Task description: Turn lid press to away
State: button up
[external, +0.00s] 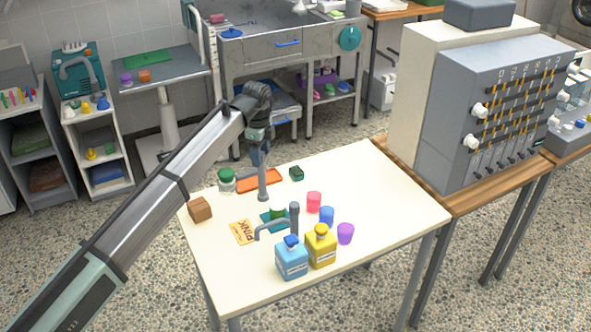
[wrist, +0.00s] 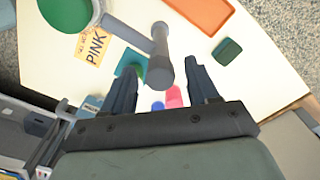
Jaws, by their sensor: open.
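The lid press appears to be the grey post with a bent side arm (external: 294,218) by the teal mat (external: 266,214), which has a green piece on it. Another grey upright (external: 263,184) with a round foot stands behind it, below my gripper (external: 261,160). In the wrist view, a thick grey bar with a side arm (wrist: 160,50) shows between and just beyond the fingertips of my gripper (wrist: 160,72). The fingers are spread apart with nothing visibly clamped. I cannot tell whether they touch the bar. A green disc (wrist: 65,12) shows near the side arm.
An orange tray (external: 260,181), green-lidded jar (external: 226,182), dark green block (external: 296,173) and brown block (external: 200,210) lie around. Pink (external: 314,201), blue (external: 327,215) and purple (external: 345,233) cups and blue (external: 291,260) and yellow (external: 321,247) bottles stand right and front. The table's right side is clear.

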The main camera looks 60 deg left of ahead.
notch_tip(320, 180, up, 14)
dwell(0.6)
jog(key=shift+f, duration=0.1)
